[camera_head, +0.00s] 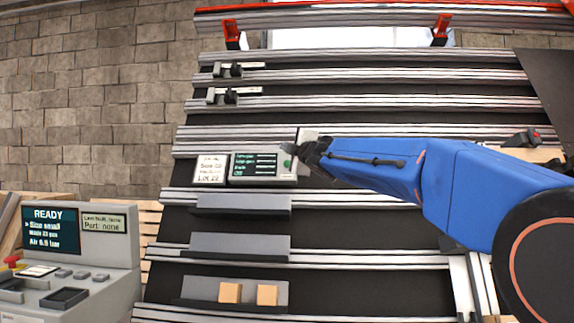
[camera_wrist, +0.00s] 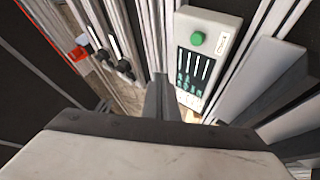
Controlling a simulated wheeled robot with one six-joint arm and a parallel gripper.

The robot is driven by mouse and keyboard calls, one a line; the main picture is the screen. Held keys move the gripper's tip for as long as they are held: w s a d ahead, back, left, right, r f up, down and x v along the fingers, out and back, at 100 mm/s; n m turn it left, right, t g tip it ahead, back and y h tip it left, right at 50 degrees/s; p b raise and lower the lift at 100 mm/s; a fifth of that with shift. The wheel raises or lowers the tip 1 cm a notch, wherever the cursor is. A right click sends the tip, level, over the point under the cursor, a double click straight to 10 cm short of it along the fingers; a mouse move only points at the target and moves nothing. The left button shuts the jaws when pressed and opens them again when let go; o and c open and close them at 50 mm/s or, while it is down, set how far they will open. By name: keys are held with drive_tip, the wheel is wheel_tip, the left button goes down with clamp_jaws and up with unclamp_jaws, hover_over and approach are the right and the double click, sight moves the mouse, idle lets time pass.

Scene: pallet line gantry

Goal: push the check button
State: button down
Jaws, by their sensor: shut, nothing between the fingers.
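The check button is a round green button (camera_wrist: 198,39) on a light grey box (camera_wrist: 213,23) in the wrist view, with a small "Check" label (camera_wrist: 223,46) beside it. My gripper (camera_head: 296,150) is shut and empty there. In the wrist view its closed fingers (camera_wrist: 161,82) lie to the left of the box, apart from the button in the picture. Whether they touch the box I cannot tell.
A white sign (camera_head: 210,169) stands left of the box. Grey trays line the rails below; the lowest tray (camera_head: 203,290) holds two tan blocks (camera_head: 267,295). Clamps (camera_head: 230,96) sit on the upper rails. A console (camera_head: 110,258) with a "READY" screen stands lower left.

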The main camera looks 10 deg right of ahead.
drive_tip(key=shift+w+d+f, duration=0.4)
drive_tip(key=shift+w+f, duration=0.3)
drive_tip(key=shift+w, duration=0.5)
drive_tip(key=shift+w+d+f, duration=0.4)
drive_tip(key=shift+w+f, duration=0.3)
drive_tip(key=shift+w, duration=0.55)
drive_tip(key=shift+w+d+f, duration=0.4)
drive_tip(key=shift+w+f, duration=0.3)
drive_tip(key=shift+w, duration=0.5)
drive_tip(key=shift+w, duration=0.1)
drive_tip(key=shift+w+d+f, duration=0.1)
drive_tip(key=shift+w+f, duration=0.1)
drive_tip(key=shift+w, duration=0.1)
drive_tip(key=shift+w+d+f, duration=0.15)
drive_tip(key=shift+w+f, duration=0.1)
drive_tip(key=shift+w, duration=0.15)
idle(0.7)
drive_tip(key=shift+s+r, duration=0.1)
drive_tip(key=shift+s, duration=0.05)
drive_tip(key=shift+s+a+r, duration=0.25)
drive_tip(key=shift+s+r, duration=0.1)
drive_tip(key=shift+s, duration=0.3)
drive_tip(key=shift+s, duration=0.1)
